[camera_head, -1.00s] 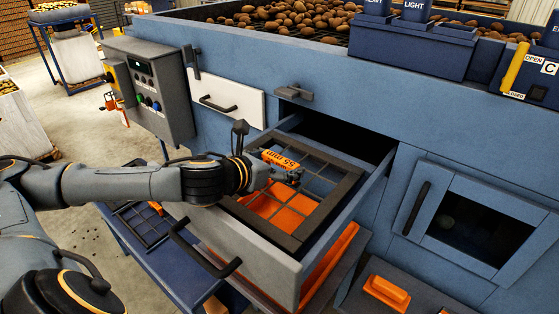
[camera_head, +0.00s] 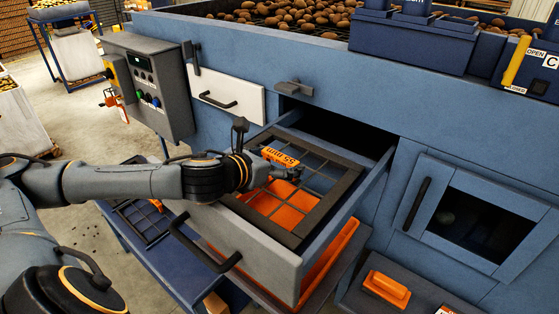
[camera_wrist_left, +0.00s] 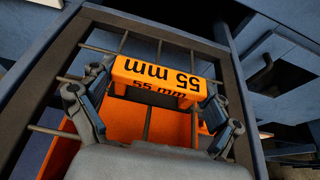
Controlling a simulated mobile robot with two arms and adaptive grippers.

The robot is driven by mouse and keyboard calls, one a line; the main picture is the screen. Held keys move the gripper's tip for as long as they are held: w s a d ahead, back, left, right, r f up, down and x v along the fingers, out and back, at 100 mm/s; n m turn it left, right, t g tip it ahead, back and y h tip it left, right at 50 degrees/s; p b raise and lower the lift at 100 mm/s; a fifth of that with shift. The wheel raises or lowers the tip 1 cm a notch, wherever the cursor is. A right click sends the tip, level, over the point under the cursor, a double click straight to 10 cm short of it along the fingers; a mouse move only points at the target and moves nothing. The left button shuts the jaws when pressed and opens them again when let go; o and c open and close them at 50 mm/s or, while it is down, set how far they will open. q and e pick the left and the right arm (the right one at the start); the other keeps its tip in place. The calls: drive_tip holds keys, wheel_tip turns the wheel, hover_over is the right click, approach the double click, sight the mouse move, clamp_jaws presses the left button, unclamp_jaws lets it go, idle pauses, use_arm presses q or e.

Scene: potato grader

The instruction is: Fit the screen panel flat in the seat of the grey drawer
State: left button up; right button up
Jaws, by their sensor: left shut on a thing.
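The grey drawer (camera_head: 250,236) is pulled out of the blue machine, with a black bar handle on its front. The screen panel (camera_head: 288,238), a dark frame with a wire grid and an orange "55 mm" handle (camera_head: 280,157), lies across the drawer opening. It looks about level, but I cannot tell whether its edges are fully down in the seat. My left gripper (camera_head: 286,172) is shut on the panel's handle. In the left wrist view the fingers hold the handle (camera_wrist_left: 160,80) at its two ends, above the grid. My right gripper is out of view.
An orange bin (camera_head: 335,262) shows below the drawer. Another dark grid panel (camera_head: 145,224) lies on the blue lower table at left. A dark block with an orange handle (camera_head: 387,289) stands at lower right. A small white drawer (camera_head: 228,95) and control box (camera_head: 150,88) are behind the arm.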

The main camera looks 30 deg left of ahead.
sight(280, 157)
use_arm(q)
drive_tip(key=shift+f, duration=0.15)
drive_tip(key=shift+s+d+f, duration=0.15)
drive_tip(key=shift+s+f, duration=0.05)
drive_tip(key=shift+f, duration=0.3)
drive_tip(key=shift+s+d+f+b, duration=0.1)
drive_tip(key=shift+f+b, duration=0.25)
drive_tip(key=shift+b, duration=0.2)
drive_tip(key=o, duration=1.5)
drive_tip(key=shift+o, duration=0.2)
drive_tip(key=shift+s+f, duration=0.1)
drive_tip(key=shift+f, duration=0.15)
drive_tip(key=r, duration=1.2)
drive_tip(key=shift+w+r, duration=0.15)
drive_tip(key=shift+w, duration=0.2)
drive_tip(key=shift+w+a+r, duration=0.15)
drive_tip(key=shift+a+r, duration=0.15)
drive_tip(key=shift+r, duration=0.15)
